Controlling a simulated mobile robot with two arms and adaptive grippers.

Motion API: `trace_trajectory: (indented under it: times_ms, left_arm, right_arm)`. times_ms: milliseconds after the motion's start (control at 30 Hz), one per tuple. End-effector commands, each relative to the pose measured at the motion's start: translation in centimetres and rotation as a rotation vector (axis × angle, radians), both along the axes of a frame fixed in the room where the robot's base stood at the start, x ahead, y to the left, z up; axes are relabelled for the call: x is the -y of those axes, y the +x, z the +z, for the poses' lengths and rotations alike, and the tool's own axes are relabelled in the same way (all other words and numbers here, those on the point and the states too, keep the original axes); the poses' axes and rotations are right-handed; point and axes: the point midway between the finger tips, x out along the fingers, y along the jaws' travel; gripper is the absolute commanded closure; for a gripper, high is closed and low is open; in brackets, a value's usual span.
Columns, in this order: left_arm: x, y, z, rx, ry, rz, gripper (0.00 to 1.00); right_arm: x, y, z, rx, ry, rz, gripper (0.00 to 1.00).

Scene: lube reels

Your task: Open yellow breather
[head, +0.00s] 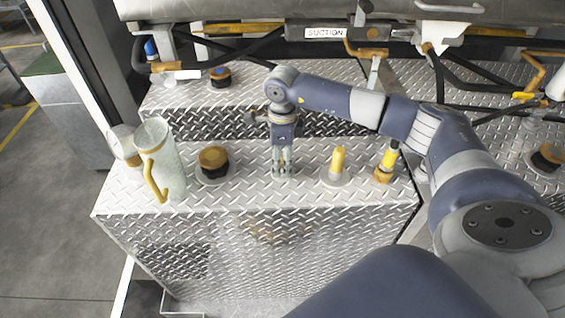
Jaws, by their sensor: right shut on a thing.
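My right gripper (283,172) points straight down at the top of the diamond-plate tank (250,192). Its fingers are closed around a small fitting on a round base there, mostly hidden by the fingers, so its colour cannot be told. To the right stands a plain yellow cylinder (338,161) on a round silver flange, apart from the gripper. I cannot tell which one is the yellow breather. My left gripper is not in view.
A pale jug with a yellow handle (166,160) stands at the tank's left end, beside a round gauge-like part (123,142). A yellow and black fitting (386,164) stands at the right end. Hoses and a pipe labelled SUCTION (325,33) run behind.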

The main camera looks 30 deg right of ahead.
Motion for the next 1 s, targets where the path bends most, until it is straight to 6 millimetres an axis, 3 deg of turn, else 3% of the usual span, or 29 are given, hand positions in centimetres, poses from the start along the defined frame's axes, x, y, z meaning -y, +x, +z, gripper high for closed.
trace_trajectory:
  times_ms: [333, 700, 967, 1000]
  left_arm:
    - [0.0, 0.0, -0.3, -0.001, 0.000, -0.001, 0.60]
    - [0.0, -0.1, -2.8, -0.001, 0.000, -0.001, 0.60]
    - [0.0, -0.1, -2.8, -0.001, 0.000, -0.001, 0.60]
    - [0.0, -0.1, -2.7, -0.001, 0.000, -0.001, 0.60]
  right_arm:
    - [0.0, 0.1, 0.0, 0.003, -0.001, 0.039, 0.74]
    - [0.0, 0.1, -0.1, 0.005, -0.001, 0.472, 0.74]
    - [0.0, 0.1, 0.1, 0.003, -0.001, 0.514, 0.75]
    - [0.0, 0.1, 0.1, 0.003, -0.001, 0.514, 0.49]
